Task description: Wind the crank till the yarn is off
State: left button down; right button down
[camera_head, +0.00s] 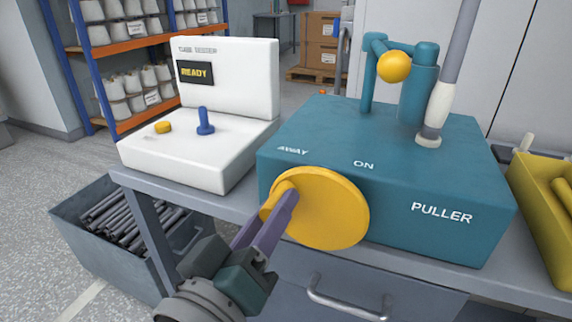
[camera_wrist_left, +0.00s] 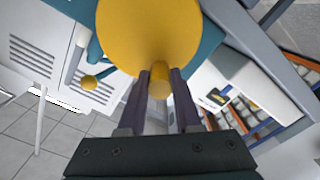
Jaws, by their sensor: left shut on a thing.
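The teal puller box (camera_head: 400,180) stands on the bench, lettered AWAY, ON and PULLER. On its front is the crank, a yellow disc (camera_head: 327,210) with a stub knob (camera_head: 277,197) at its left side. My left gripper (camera_head: 284,199) is shut on this knob. In the left wrist view the knob (camera_wrist_left: 158,78) sits between the two purple fingers, with the disc (camera_wrist_left: 150,30) behind it. A white bobbin-shaped piece (camera_head: 438,106) stands tilted on the box top, around or below a grey rod (camera_head: 463,40). I cannot tell how much yarn is on it. My right gripper is not in view.
A white tester (camera_head: 232,80) showing READY, with a blue peg (camera_head: 204,122) and a yellow knob (camera_head: 163,127), stands left of the box. A yellow bin (camera_head: 540,215) is at right. A grey crate (camera_head: 70,217) of rods stands below left. A yellow ball (camera_head: 394,66) sits above the box.

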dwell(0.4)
pick_arm(q)
jog(key=c, duration=0.6)
grip_release()
jog(key=p+v, duration=0.1)
jog(key=v, duration=0.9)
jog(key=shift+r, duration=0.1)
